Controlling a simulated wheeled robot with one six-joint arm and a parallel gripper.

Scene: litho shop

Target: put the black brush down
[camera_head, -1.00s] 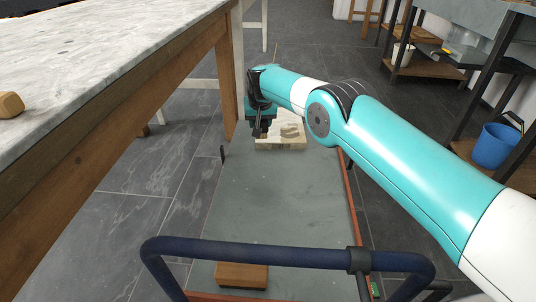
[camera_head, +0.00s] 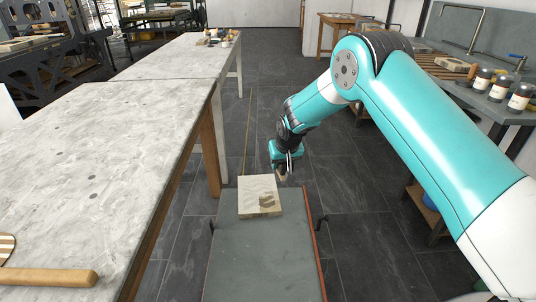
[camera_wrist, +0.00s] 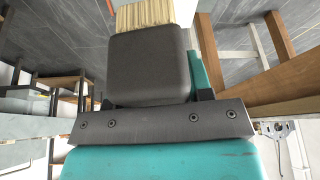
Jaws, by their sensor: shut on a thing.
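My gripper (camera_head: 284,168) is shut on the black brush (camera_wrist: 150,62), whose dark body fills the upper middle of the wrist view. Its pale bristles (camera_wrist: 146,15) point away from the gripper, toward the top of that view. In the head view my gripper hangs near the far right corner of the cart, and only a small bit of the brush shows below the jaws. I see no contact between the brush and any surface.
The flat grey cart bed (camera_head: 262,252) carries a pale slab (camera_head: 257,187) with a dark patch at its far end. A long marble-topped table (camera_head: 120,130) stands left, with a wooden-handled roller (camera_head: 50,277). Bottles (camera_head: 500,88) stand on the right bench.

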